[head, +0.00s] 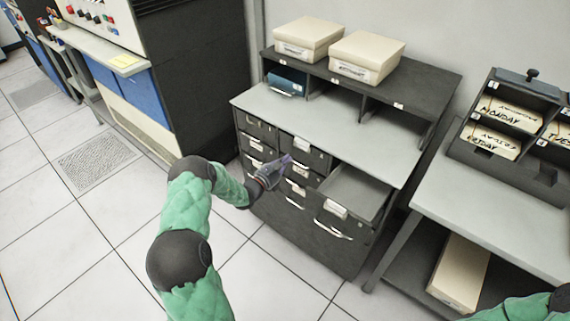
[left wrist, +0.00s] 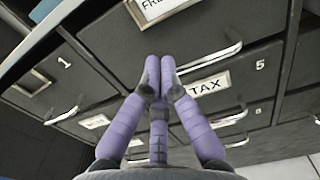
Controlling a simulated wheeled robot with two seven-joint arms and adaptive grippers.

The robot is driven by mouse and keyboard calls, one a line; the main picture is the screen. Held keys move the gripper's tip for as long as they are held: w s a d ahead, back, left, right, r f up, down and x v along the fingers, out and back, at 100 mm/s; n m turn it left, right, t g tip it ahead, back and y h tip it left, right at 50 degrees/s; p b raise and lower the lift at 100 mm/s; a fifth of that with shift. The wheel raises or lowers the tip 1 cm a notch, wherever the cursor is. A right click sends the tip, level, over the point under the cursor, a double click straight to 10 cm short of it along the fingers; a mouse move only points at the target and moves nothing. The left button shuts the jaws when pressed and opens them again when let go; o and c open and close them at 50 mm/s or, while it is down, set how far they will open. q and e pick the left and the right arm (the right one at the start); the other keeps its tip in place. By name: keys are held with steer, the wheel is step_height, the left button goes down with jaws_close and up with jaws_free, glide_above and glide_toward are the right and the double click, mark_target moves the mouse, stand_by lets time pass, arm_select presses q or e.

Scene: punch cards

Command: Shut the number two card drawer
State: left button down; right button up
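The dark card cabinet (head: 310,242) stands below a grey counter. A wide drawer (head: 337,212) at its right is pulled far out, its grey inside showing; its number is not legible. The upper middle drawer (head: 303,152) has a label and handle. It appears in the left wrist view as the drawer (left wrist: 105,25) labelled "FRE…", its number hidden; I cannot tell if it is slightly out. My left gripper (head: 287,160) is before the middle column; its purple fingertips (left wrist: 160,62) are together and empty, at or near the drawer fronts. My right gripper is out of view.
Drawers marked 1 (left wrist: 35,80) and 5 (left wrist: 240,80) flank the gripper. Two cream boxes (head: 308,36) sit on the cabinet's top shelf. A side table (head: 490,220) with a card rack (head: 525,165) stands at right. The tiled floor (head: 95,250) is clear at left.

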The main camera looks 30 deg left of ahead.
arm_select(q)
steer(key=s+p, duration=0.2)
steer(key=s, duration=0.7)
steer(key=shift+s+a, duration=0.3)
steer(key=shift+a, duration=0.15)
steer(key=shift+d+f, duration=0.1)
